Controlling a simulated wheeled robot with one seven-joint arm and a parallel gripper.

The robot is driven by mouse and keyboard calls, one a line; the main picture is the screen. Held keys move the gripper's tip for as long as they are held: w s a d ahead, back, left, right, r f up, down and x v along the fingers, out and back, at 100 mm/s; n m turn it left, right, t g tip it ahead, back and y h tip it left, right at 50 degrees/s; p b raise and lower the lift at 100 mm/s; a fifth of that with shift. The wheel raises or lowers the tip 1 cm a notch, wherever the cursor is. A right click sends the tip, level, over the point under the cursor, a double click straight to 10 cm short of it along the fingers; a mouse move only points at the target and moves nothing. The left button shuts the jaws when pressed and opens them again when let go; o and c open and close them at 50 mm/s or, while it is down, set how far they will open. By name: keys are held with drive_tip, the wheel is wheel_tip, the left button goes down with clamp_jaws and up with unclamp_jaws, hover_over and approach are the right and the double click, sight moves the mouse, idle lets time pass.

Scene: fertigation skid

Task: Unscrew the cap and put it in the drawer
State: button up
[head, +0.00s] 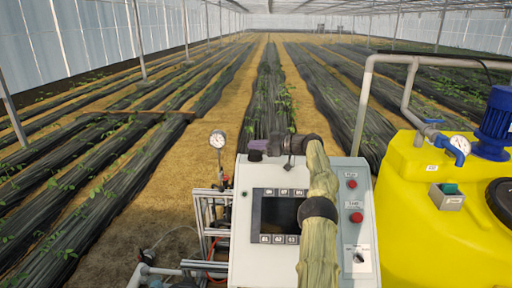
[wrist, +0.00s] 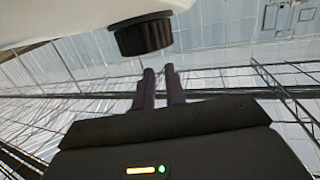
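In the wrist view a black ridged cap (wrist: 144,35) sits on a pale, smooth body (wrist: 60,18) at the top of the picture. My gripper (wrist: 159,70) has two dark purple fingers with a narrow, empty gap between them. The fingertips point toward the cap and appear apart from it. In the head view my gripper (head: 257,147) shows as a small purple shape above the top edge of the control cabinet. I cannot make out the cap in the head view. No drawer can be recognised in either view.
The grey control cabinet (head: 245,252) stands in front, with a dark screen and red buttons. A yellow tank (head: 410,230) at right carries a blue pump (head: 494,125) and a small open box (head: 449,203). A gauge (head: 218,140) and grey pipes (head: 365,100) rise nearby. Crop rows lie behind.

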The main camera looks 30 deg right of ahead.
drive_tip(key=shift+w+r, duration=0.25)
drive_tip(key=shift+w, duration=0.1)
drive_tip(key=o, duration=0.6)
drive_tip(key=shift+c, duration=0.2)
drive_tip(key=shift+s+d+b, duration=0.35)
drive_tip(key=shift+s+d, duration=0.1)
drive_tip(key=v, duration=1.6)
drive_tip(key=shift+p, duration=0.45)
drive_tip(key=shift+r, duration=0.1)
